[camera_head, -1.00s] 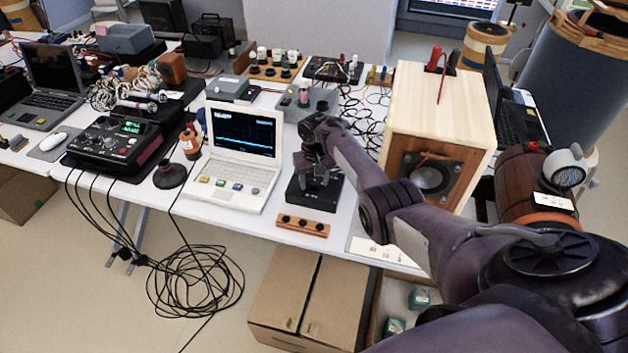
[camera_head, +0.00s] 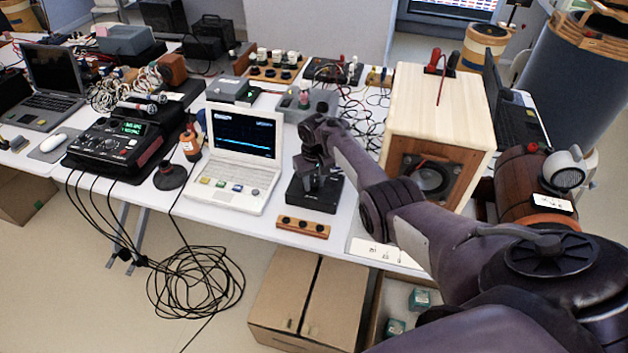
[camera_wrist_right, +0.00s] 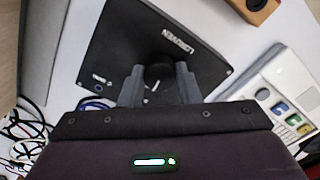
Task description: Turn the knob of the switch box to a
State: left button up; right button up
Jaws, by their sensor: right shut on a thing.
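In the head view my right gripper (camera_head: 314,178) points down at the box and hides the knob. It is shut on the knob. The knob's position against the small white marks cannot be read clearly. My left gripper is not in view.
A white laptop (camera_head: 232,165) stands left of the box, and a wooden speaker cabinet (camera_head: 435,115) stands to the right. A small wooden block with dark holes (camera_head: 302,227) lies near the table's front edge. Black cables (camera_head: 195,280) and cardboard boxes (camera_head: 308,300) are on the floor.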

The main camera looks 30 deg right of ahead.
aim_at(314, 183)
jog(key=n, duration=0.3)
jog(key=shift+n, duration=2.1)
jog(key=o, duration=1)
notch_tip(314, 183, up, 8)
jog(key=shift+f+p, duration=0.1)
jog(key=shift+p, duration=0.9)
